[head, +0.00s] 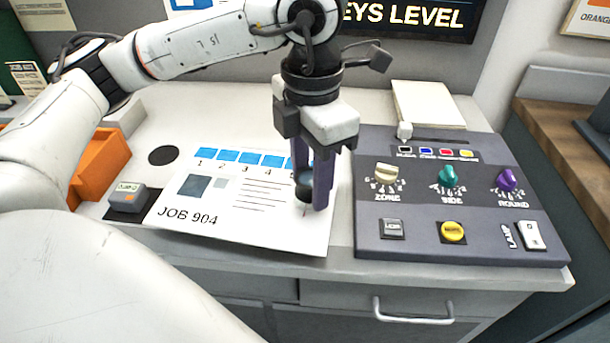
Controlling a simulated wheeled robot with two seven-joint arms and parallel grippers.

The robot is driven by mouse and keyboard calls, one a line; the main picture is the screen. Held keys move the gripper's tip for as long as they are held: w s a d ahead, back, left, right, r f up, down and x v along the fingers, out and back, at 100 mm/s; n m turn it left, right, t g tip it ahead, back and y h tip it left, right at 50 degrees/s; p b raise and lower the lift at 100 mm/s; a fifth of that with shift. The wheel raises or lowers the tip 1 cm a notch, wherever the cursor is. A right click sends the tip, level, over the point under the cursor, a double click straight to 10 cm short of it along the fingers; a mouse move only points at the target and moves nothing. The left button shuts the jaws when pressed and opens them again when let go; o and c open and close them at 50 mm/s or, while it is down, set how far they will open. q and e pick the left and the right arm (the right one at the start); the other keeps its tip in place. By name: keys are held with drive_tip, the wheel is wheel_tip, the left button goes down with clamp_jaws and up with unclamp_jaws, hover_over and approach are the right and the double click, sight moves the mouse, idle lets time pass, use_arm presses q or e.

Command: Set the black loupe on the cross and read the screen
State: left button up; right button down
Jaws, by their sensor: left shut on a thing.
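My left gripper (314,195) reaches down over the lower right part of the printed sheet (262,232) marked JOB 904. Its purple fingers are shut on the black loupe (305,186), a small dark cylinder held upright between them. A small reddish mark, perhaps the cross (305,212), shows on the sheet just below the loupe. The gripper and loupe hide most of that spot, and I cannot tell whether the loupe touches the paper. The screen (410,15) at the top is cut off and reads "EYS LEVEL". My right gripper is not in view.
A dark control panel (405,262) with knobs, buttons and a lamp switch stands right of the sheet. Left are a black disc (163,155), a small grey device (128,198) and an orange bin (100,165). A white paper stack (428,104) lies behind the panel.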

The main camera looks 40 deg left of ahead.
use_arm(q)
drive_tip(key=n, duration=0.5)
drive_tip(key=shift+s+a+r, duration=0.1)
drive_tip(key=shift+s+a, duration=0.05)
drive_tip(key=shift+a, duration=0.05)
drive_tip(key=n, duration=0.4)
drive_tip(key=shift+s+a+n, duration=0.1)
drive_tip(key=shift+a+n, duration=0.05)
drive_tip(key=shift+n, duration=0.25)
drive_tip(key=shift+f+b, duration=0.9)
drive_tip(key=shift+f, duration=0.25)
drive_tip(key=shift+f+b, duration=0.25)
drive_tip(key=shift+b, duration=0.25)
drive_tip(key=shift+r+p, duration=0.95)
drive_tip(key=shift+r, duration=0.6)
